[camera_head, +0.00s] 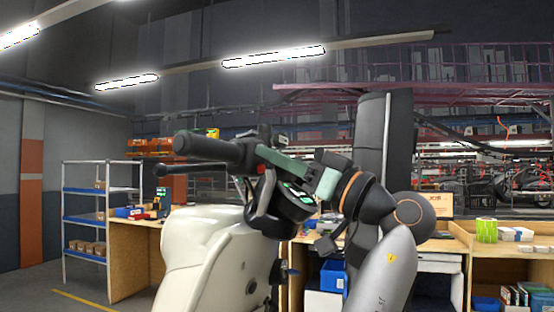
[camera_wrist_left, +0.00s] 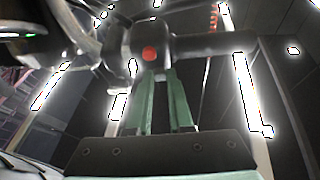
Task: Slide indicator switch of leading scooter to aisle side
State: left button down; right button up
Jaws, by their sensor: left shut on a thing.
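The scooter (camera_head: 205,248) has a cream front body, a dark dash with a lit green display (camera_head: 298,193) and a black handlebar grip (camera_head: 205,148). Beside the grip is the switch housing with a red button (camera_head: 262,168), which also shows in the left wrist view (camera_wrist_left: 149,54). My left gripper (camera_head: 266,155) reaches over the dash to this housing. In the left wrist view its green fingers (camera_wrist_left: 158,78) are close together just below the red button, shut on a small part there. The indicator switch itself is hidden between the fingertips. My right gripper is not in view.
A brake lever (camera_head: 190,168) sticks out below the grip. Behind stand a blue-and-white shelf rack (camera_head: 88,220), a wooden workbench (camera_head: 135,245) and, at right, a bench with a green-striped roll (camera_head: 486,230). Open floor shows at lower left.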

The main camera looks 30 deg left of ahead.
pick_arm(q)
jog(key=c, duration=0.8)
grip_release()
jog(key=shift+s, duration=0.2)
jog(key=shift+d, duration=0.1)
jog(key=b+v, duration=0.1)
jog(key=v, duration=1.1)
jog(key=shift+d+b, duration=0.25)
jog(key=shift+b, duration=0.15)
